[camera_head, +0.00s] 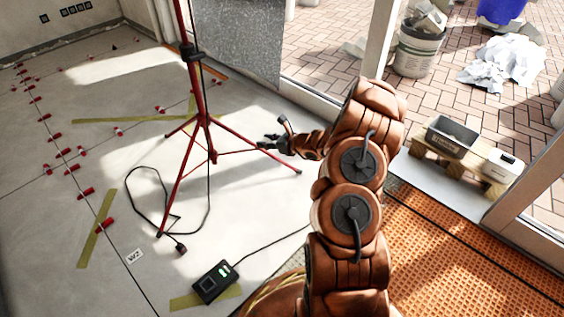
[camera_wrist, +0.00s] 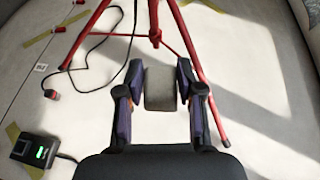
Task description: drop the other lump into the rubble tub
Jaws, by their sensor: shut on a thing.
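My gripper (camera_head: 273,133) is stretched out to the left of my arm, close to the red tripod's legs in the head view. In the wrist view my gripper (camera_wrist: 157,72) is shut on a grey, blocky lump (camera_wrist: 160,88) held between its two fingers. I cannot make the lump out clearly in the head view. A dark grey rectangular tub (camera_head: 447,142), which looks like the rubble tub, stands on a low wooden pallet at the right, well away from my gripper. I cannot tell what lies in it.
The red tripod (camera_head: 205,120) stands beside my gripper, with a cable on the floor. A black device (camera_head: 215,282) lies at the front. A white container (camera_head: 502,165) is next to the tub. A bucket of rubble (camera_head: 418,52) stands outside. Red tile clips (camera_head: 85,192) dot the left floor.

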